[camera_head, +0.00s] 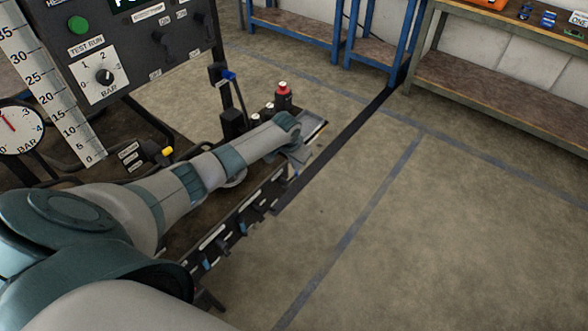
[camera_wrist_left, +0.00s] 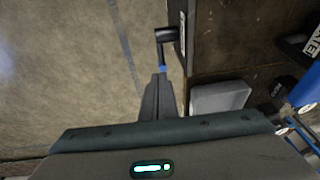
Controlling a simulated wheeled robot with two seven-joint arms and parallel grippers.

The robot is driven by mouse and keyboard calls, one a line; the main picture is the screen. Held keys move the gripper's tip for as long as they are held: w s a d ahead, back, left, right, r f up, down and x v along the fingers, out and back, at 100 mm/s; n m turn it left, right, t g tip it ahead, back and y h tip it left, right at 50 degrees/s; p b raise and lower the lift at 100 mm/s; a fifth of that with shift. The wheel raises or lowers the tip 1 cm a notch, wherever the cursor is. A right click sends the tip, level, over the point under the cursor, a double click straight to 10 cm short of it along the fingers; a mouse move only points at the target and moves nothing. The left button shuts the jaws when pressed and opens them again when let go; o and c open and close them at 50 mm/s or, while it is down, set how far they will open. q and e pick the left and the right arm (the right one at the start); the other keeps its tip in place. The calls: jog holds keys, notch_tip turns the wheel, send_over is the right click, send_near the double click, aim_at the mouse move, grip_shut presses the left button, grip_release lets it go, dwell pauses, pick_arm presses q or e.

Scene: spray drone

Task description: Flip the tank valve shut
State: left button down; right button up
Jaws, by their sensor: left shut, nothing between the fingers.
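My left arm reaches over the bench in the head view, with its gripper (camera_head: 300,154) at the bench's far right end, pointing down. In the left wrist view the gripper's dark fingers (camera_wrist_left: 158,98) are together and empty. Just beyond their tips is a black elbow-shaped fitting (camera_wrist_left: 166,36) with a short blue part (camera_wrist_left: 162,70), at the edge of a dark bench panel. Whether the fingers touch the blue part is unclear. I cannot tell whether this is the tank valve; its label is unreadable. My right gripper is in neither view.
A control panel (camera_head: 135,45) with dial and switches, a level scale (camera_head: 48,85) and a pressure gauge (camera_head: 18,126) stand left. A red-topped item (camera_head: 283,95) stands close behind my wrist. Several fittings line the bench front. Floor to the right (camera_head: 450,240) is clear.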

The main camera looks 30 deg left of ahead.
aim_at(296, 174)
pick_arm(q)
jog(key=f, duration=0.2)
jog(key=shift+a+f, duration=0.3)
jog(key=shift+f, duration=0.3)
jog(key=shift+f, duration=0.1)
